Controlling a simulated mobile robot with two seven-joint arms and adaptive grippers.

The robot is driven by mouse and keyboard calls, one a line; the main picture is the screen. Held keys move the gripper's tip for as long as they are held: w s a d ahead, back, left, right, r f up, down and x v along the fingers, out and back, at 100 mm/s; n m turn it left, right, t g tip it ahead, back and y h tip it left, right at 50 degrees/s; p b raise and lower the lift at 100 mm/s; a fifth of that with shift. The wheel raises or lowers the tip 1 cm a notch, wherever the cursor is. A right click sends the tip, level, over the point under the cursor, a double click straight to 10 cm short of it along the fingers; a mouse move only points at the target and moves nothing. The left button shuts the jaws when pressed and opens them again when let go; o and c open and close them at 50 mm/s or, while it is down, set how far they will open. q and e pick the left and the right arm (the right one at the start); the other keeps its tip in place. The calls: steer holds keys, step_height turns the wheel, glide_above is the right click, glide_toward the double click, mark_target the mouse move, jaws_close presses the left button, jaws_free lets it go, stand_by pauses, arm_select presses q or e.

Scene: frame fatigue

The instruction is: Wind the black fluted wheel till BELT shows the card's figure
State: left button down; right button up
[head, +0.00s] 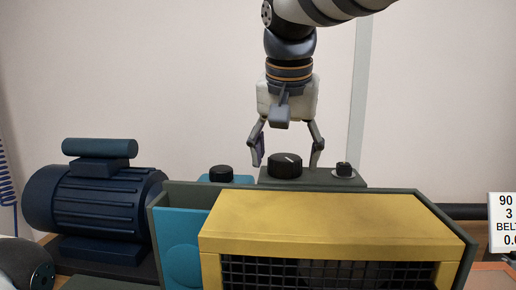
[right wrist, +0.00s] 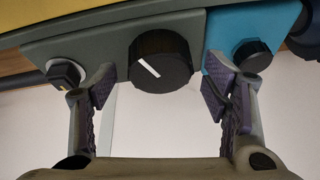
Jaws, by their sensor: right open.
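The black fluted wheel (head: 285,166) sits on top of a grey-green panel and has a white pointer line; it also shows in the right wrist view (right wrist: 160,62). My right gripper (head: 286,156) points down over it, open, with one finger on either side. A white panel (head: 505,225) at the right edge reads "90", "3", "BELT" and what looks like "0.0", cut off by the picture edge. My left gripper is not in view.
A smaller black knob (head: 221,173) on a blue block stands left of the wheel; a small square-topped black knob (head: 344,169) stands right. A yellow guard (head: 330,225) with mesh is in front. A dark blue motor (head: 95,205) is at the left.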

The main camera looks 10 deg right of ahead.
steer(key=v, duration=1.2)
steer(key=shift+w+a, duration=0.1)
